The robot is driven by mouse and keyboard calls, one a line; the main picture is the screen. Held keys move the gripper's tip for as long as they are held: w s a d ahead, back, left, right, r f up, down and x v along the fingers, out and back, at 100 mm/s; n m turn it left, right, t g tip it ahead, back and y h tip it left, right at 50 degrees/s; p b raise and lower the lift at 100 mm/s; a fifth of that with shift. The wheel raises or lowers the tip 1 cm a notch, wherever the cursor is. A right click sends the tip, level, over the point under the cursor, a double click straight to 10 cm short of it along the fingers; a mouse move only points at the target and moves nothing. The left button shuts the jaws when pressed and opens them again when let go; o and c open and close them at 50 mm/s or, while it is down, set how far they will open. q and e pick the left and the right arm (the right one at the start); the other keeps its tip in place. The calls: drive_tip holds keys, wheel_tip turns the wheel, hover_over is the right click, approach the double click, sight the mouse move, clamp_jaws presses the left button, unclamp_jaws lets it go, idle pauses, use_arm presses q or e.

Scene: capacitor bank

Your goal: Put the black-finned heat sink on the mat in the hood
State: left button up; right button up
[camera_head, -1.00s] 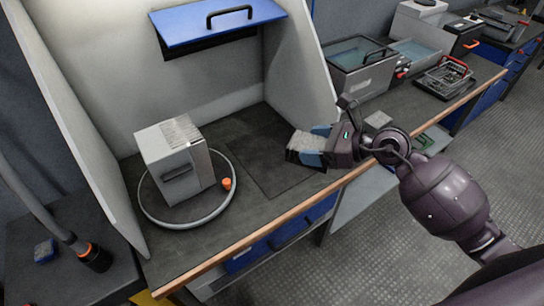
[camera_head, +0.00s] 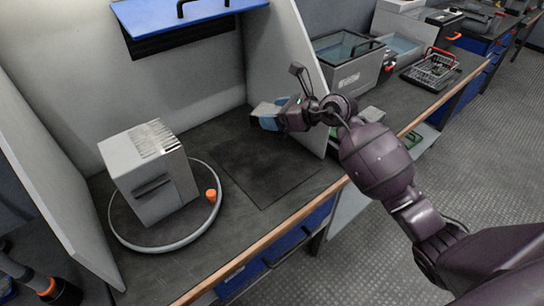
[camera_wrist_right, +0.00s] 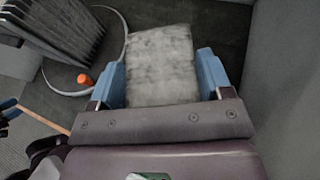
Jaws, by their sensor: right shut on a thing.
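My right gripper (camera_head: 264,116) is inside the hood, above the far right part of the dark square mat (camera_head: 262,172). In the right wrist view its blue fingers (camera_wrist_right: 161,80) are shut on a grey block, the heat sink (camera_wrist_right: 160,62). Only a flat, mottled grey face shows there; the fins cannot be made out. The near part of the mat is bare.
The hood's right wall (camera_head: 290,75) is close beside my right gripper. A blue panel (camera_head: 185,22) with a handle hangs on the back wall.

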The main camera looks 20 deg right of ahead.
wheel_tip(320, 180, down, 14)
drive_tip(key=b, duration=0.3)
drive_tip(key=shift+f+b, duration=0.15)
drive_tip(key=shift+b, duration=0.2)
drive_tip(key=shift+f, duration=0.35)
use_arm(q)
drive_tip(key=f, duration=0.3)
drive_tip(key=shift+s+a+f, duration=0.15)
drive_tip(key=shift+a+f, duration=0.05)
drive_tip(key=shift+f, duration=0.2)
use_arm(e)
drive_tip(key=shift+f, duration=0.2)
use_arm(q)
drive_tip(key=shift+d, duration=0.1)
use_arm(e)
drive_tip(key=o, duration=1.2)
drive_tip(key=shift+c, duration=0.2)
